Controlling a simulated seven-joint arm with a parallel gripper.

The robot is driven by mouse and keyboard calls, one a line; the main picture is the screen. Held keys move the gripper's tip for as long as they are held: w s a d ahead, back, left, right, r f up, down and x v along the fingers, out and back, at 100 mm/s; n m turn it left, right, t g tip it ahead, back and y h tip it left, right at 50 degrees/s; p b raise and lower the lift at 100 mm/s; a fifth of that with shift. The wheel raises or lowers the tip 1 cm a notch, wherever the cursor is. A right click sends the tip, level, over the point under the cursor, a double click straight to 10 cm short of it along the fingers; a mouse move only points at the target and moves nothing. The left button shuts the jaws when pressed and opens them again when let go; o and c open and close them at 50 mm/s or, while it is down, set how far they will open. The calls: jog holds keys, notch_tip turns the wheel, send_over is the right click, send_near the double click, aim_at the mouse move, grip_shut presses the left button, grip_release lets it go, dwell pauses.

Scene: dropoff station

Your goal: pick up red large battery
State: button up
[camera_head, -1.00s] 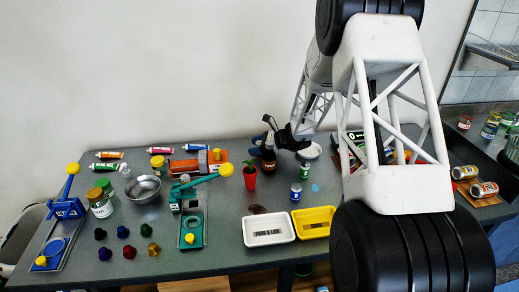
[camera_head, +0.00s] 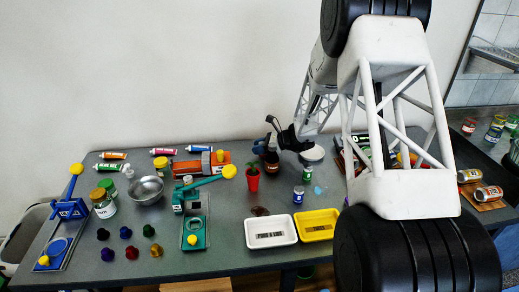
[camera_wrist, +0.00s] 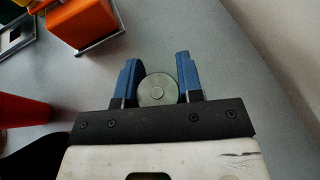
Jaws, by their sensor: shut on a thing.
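My gripper (camera_wrist: 157,75) shows in the wrist view with its two blue fingers shut on the sides of a round thing, which I take to be the red large battery (camera_wrist: 157,89). Only its grey metal end with a raised round middle faces the camera; its coloured side is hidden there. In the head view my gripper (camera_head: 267,145) is by the table's back edge, left of the round white dish. A dark brown-red upright shape (camera_head: 272,164) shows just below the fingers. I cannot tell whether it touches the table.
A red pot with a plant (camera_head: 253,182) stands close by on the left. An orange machine (camera_head: 206,164) is farther left. A white tray (camera_head: 271,246) and a yellow tray (camera_head: 330,232) lie in front. Small cylinders (camera_head: 298,195) stand between. A white dish (camera_head: 313,153) is right of my gripper.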

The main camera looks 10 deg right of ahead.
jog(key=shift+r, duration=4.75)
